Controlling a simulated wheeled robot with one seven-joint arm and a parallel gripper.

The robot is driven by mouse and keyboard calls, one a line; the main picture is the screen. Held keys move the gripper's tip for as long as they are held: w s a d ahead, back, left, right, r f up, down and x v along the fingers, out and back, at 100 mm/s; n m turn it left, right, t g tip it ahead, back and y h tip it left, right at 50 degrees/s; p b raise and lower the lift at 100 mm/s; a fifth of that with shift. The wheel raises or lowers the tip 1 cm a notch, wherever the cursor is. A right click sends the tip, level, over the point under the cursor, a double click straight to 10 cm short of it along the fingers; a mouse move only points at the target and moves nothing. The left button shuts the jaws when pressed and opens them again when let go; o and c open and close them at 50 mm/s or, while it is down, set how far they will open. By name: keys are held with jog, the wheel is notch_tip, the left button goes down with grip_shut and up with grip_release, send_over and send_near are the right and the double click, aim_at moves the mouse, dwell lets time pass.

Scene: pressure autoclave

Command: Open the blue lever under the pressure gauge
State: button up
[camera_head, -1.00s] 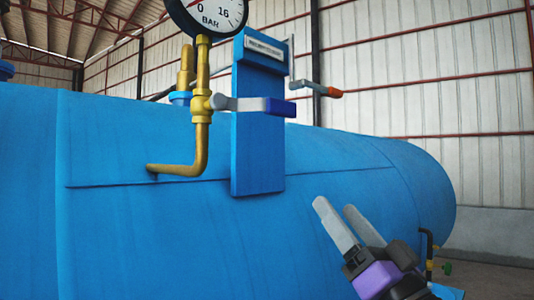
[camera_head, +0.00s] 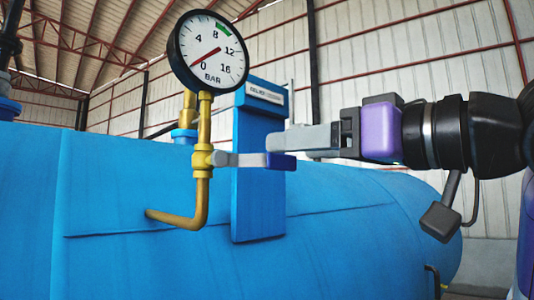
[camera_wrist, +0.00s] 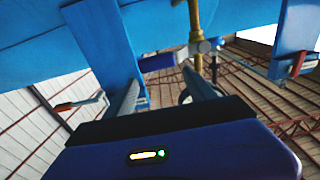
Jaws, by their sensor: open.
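The blue lever (camera_head: 282,161) has a grey arm and a dark blue handle. It extends right, about horizontal, from the brass pipe under the round pressure gauge (camera_head: 208,50). My gripper (camera_head: 287,144) comes in from the right, with its grey fingers open just above and beside the handle in the head view. In the wrist view the blue handle (camera_wrist: 158,62) appears ahead, between the directions of the two open fingers (camera_wrist: 163,88). Nothing is held. I cannot tell whether a finger touches the handle. The gauge needle points near 0.
A blue upright plate (camera_head: 258,205) stands behind the handle. The bent brass pipe (camera_head: 203,190) enters the large blue tank (camera_head: 120,190). In the wrist view an orange-tipped lever (camera_wrist: 72,105) is at left and a red-handled one (camera_wrist: 298,62) at right.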

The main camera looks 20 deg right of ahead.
aim_at(266, 157)
jog(key=shift+f+p+x, duration=0.2)
jog(key=shift+p+x, duration=0.1)
jog(key=shift+x, duration=0.95)
jog(key=shift+f+p+x, duration=0.15)
jog(key=shift+p+x, duration=0.2)
jog(key=shift+x, duration=0.9)
jog(key=shift+f+p+x, duration=0.2)
jog(key=shift+p+x, duration=0.1)
jog(key=shift+x, duration=0.95)
grip_shut()
